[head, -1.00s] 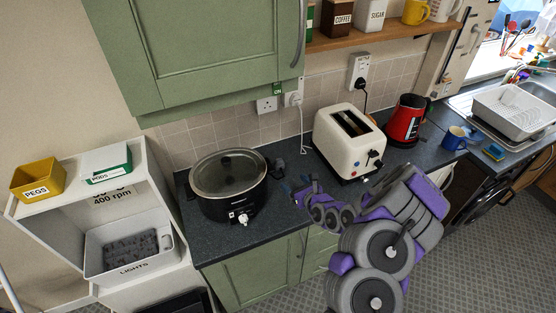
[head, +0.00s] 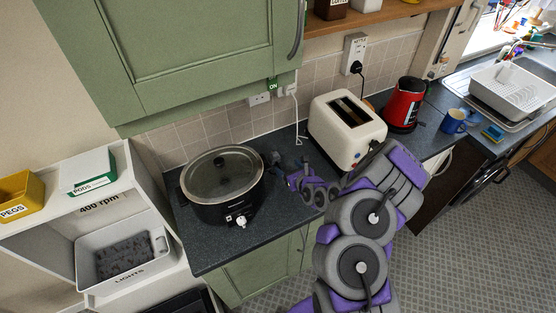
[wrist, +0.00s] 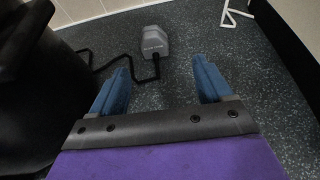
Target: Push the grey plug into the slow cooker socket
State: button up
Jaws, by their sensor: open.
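The grey plug (wrist: 154,41) lies on the dark worktop in the wrist view, with a bent black cable running left from it. In the head view the plug (head: 276,158) is small, beside the black slow cooker (head: 191,208). The plug is ahead of the fingertips and untouched. In the head view my gripper (head: 292,178) is low over the worktop, just right of the cooker. A white wall socket (head: 260,99) is partly visible under the green cupboard; I cannot read its label.
A white plug and cable (head: 299,125) hang from the wall right of the socket. A cream toaster (head: 335,135) stands close right of my gripper, a red kettle (head: 405,105) beyond. The green cupboard (head: 180,55) overhangs the worktop. White shelving (head: 115,205) stands left.

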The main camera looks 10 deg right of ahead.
aim_at(275, 161)
jog(key=w+a+b, duration=0.1)
jog(key=w+a+f+b, duration=0.1)
jog(key=b, duration=0.1)
jog(key=shift+a, duration=0.4)
jog(key=shift+w+a+f+b, duration=0.15)
jog(key=shift+w+f+b, duration=0.15)
jog(key=shift+b, duration=0.2)
jog(key=w+b, duration=0.1)
jog(key=w+f+b, duration=0.1)
jog(key=w+d+b, duration=0.1)
jog(key=shift+w+f, duration=0.25)
jog(key=shift+w, duration=0.15)
jog(key=shift+w+a+b, duration=0.25)
jog(key=shift+a+b, duration=0.1)
jog(key=shift+b, duration=0.1)
jog(key=shift+w+a+f, duration=0.1)
jog(key=shift+w+a, duration=0.2)
jog(key=shift+a, duration=0.4)
jog(key=shift+d, duration=0.8)
jog(key=shift+s+a+p, duration=0.1)
jog(key=shift+a+p, duration=0.3)
jog(key=shift+a, duration=0.55)
jog(key=shift+d, duration=0.4)
jog(key=shift+a, duration=0.3)
